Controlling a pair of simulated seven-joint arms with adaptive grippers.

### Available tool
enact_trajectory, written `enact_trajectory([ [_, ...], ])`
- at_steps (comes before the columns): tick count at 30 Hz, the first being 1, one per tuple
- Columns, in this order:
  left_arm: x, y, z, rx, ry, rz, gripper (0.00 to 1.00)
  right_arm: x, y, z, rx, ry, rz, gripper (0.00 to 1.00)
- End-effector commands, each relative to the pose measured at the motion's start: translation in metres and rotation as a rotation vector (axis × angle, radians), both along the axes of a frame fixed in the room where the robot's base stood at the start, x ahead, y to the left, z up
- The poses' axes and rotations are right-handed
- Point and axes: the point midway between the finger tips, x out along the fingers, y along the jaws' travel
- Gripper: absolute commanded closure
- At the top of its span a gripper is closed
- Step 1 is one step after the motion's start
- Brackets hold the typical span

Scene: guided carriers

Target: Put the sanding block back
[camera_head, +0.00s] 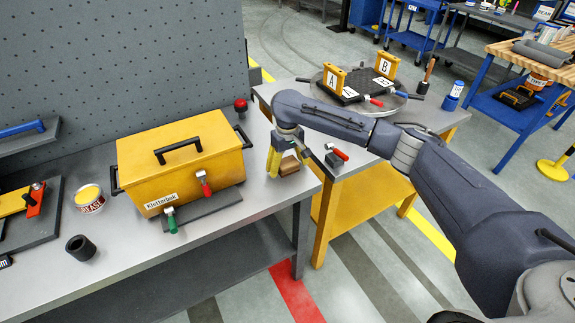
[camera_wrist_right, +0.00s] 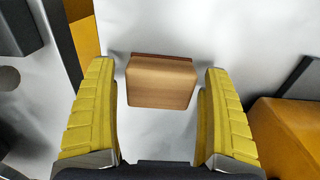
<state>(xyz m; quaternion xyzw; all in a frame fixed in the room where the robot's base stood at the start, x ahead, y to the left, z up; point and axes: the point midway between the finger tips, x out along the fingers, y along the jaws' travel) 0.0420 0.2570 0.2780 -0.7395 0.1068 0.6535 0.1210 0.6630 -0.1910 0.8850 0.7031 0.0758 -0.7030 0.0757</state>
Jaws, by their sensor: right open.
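The sanding block, a light wooden block with a reddish-brown strip along its far edge, lies on the grey bench top and shows in the right wrist view (camera_wrist_right: 162,84) and partly in the head view (camera_head: 289,165). My right gripper (camera_head: 277,168) points down at the bench's right end, its yellow fingers open. In the right wrist view its fingers (camera_wrist_right: 160,100) stand on either side of the block, with a gap on each side. A closed yellow box (camera_head: 185,165) with a black handle and red and green clamps stands left of the gripper. My left gripper is not in view.
A red ball knob (camera_head: 240,104) stands behind the box. A red-handled clamp (camera_head: 336,156) is right of the gripper. A round turntable (camera_head: 392,101) carries a black plate with yellow A and B blocks. A can (camera_head: 90,198) and a black ring (camera_head: 80,247) sit at left.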

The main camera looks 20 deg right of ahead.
Motion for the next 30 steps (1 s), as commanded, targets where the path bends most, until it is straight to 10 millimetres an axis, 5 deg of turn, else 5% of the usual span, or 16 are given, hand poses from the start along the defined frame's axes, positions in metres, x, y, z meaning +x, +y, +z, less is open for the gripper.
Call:
enact_trajectory([
  [8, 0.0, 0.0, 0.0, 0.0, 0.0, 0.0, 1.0, 0.001, 0.0, 0.01, -0.001, -0.002, 0.001, 0.16],
  [21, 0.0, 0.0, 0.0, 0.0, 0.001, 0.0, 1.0, 0.001, 0.0, 0.082, -0.001, -0.003, 0.001, 0.16],
  [30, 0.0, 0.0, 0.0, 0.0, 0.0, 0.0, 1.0, 0.001, 0.0, 0.115, -0.002, -0.002, 0.001, 0.16],
])
